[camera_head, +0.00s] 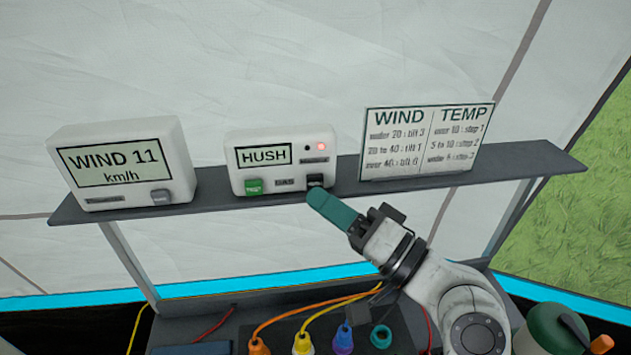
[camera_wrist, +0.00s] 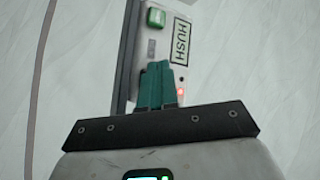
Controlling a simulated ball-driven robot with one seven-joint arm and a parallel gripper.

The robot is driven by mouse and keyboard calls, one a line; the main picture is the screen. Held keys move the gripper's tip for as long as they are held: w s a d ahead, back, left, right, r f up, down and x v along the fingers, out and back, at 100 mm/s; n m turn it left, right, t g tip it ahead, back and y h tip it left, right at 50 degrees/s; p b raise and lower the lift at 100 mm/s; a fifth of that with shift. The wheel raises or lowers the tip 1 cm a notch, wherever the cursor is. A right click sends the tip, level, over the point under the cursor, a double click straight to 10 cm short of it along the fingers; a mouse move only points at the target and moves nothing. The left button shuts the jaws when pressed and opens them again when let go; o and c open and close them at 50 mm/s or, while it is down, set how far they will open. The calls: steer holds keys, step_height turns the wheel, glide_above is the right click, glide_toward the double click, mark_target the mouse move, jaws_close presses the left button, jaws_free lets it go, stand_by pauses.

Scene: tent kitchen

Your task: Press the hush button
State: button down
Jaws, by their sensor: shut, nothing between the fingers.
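The white alarm box (camera_head: 270,158) stands on the grey shelf in the head view and shows HUSH on its display (camera_head: 264,155). A green button (camera_head: 253,187) is at its lower left and a dark button (camera_head: 315,181) at its lower right. A red light (camera_head: 321,146) glows at the upper right. My gripper (camera_head: 318,197) is shut and empty, its teal fingertips just at the dark button; I cannot tell whether they touch it. The wrist view shows the shut fingers (camera_wrist: 156,70) over the box (camera_wrist: 150,47), hiding the dark button there.
A wind display (camera_head: 122,163) reading 11 km/h stands left on the shelf (camera_head: 215,201). A WIND and TEMP card (camera_head: 424,142) stands to the right. Below are coloured plugs with cables (camera_head: 302,343) and a green canister (camera_head: 550,330). The tent wall is behind the shelf.

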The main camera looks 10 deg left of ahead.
steer(key=shift+s, duration=0.1)
steer(key=shift+s+d+p, duration=0.1)
steer(key=shift+s+d, duration=0.15)
steer(key=shift+s, duration=0.5)
steer(key=shift+s+d+p, duration=0.1)
steer(key=shift+s+d, duration=0.1)
steer(key=shift+s, duration=0.6)
steer(key=shift+s+d+p, duration=0.1)
steer(key=shift+s+d, duration=0.15)
steer(key=shift+s, duration=0.5)
